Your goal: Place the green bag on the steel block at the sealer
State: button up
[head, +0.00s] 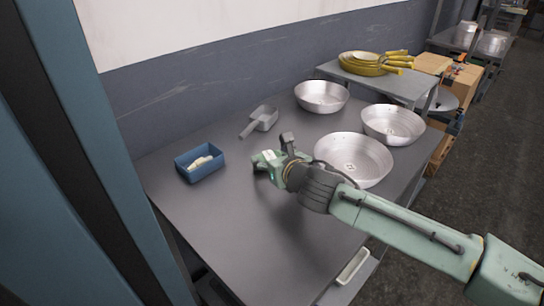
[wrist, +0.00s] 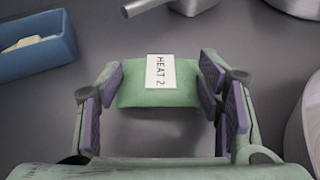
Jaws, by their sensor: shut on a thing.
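A green bag (wrist: 135,97) with a white label reading "HEAT 2" is between the purple-padded fingers of my gripper (wrist: 162,82) in the wrist view. My gripper is shut on its two sides. In the head view my gripper (head: 274,154) is over the middle of the grey table, and the bag (head: 268,163) shows only as a small green and white patch. I cannot tell how high it is above the table. I cannot make out a sealer or a steel block in either view.
On the table (head: 235,235) a blue bin (head: 183,177) with pale items stands left and a metal scoop (head: 263,119) behind. Steel pans (head: 352,158) (head: 393,124) (head: 321,96) stand right and back. Yellow pans (head: 368,70) lie on a side table. The front left table is clear.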

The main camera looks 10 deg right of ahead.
jog(key=shift+f, duration=0.2)
jog(key=o, duration=1.2)
